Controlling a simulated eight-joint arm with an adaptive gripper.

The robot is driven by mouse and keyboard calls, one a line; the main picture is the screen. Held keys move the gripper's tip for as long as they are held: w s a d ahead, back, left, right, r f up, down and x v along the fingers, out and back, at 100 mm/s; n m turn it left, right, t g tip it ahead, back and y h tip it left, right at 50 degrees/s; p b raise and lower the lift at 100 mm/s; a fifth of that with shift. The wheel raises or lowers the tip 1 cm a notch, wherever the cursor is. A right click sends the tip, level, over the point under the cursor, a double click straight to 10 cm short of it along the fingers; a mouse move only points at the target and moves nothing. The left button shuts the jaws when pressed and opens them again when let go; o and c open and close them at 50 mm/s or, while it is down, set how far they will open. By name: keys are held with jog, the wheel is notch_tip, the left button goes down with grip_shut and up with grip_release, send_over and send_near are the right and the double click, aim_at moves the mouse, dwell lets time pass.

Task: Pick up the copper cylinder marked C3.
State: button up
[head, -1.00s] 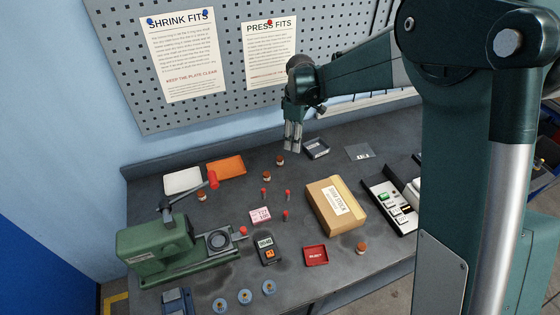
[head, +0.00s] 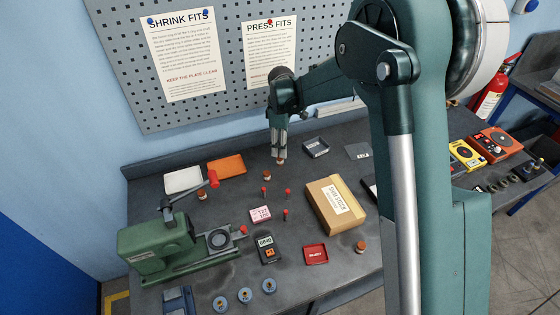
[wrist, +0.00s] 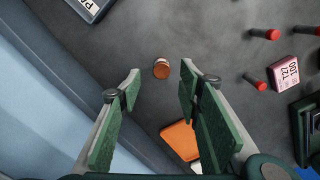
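Several small copper-coloured cylinders stand on the bench. In the wrist view this cylinder (wrist: 161,68) shows between and beyond my fingers, apart from both. Others stand near the green press (head: 202,195) and at the bench front (head: 361,247). No marking can be read on any of them, so I cannot tell which is C3. My gripper (wrist: 160,85) is open and empty in the wrist view, its two green-padded fingers spread.
Red pegs (head: 287,193) and a pink label block (head: 260,214) stand close in front. A cardboard box (head: 330,207) is to the right, a dark tray (head: 315,147) behind it. Orange (head: 226,167) and white (head: 183,180) trays lie left. The green press (head: 155,240) is front left.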

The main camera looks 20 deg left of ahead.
jog(key=shift+f, duration=0.9)
jog(key=shift+s+a+f, duration=0.1)
jog(key=shift+f, duration=1.2)
jog(key=shift+s+f, duration=0.1)
jog(key=shift+f, duration=1.2)
jog(key=c, duration=1.1)
jog(key=shift+r, duration=0.15)
jog(key=shift+r, duration=4.9)
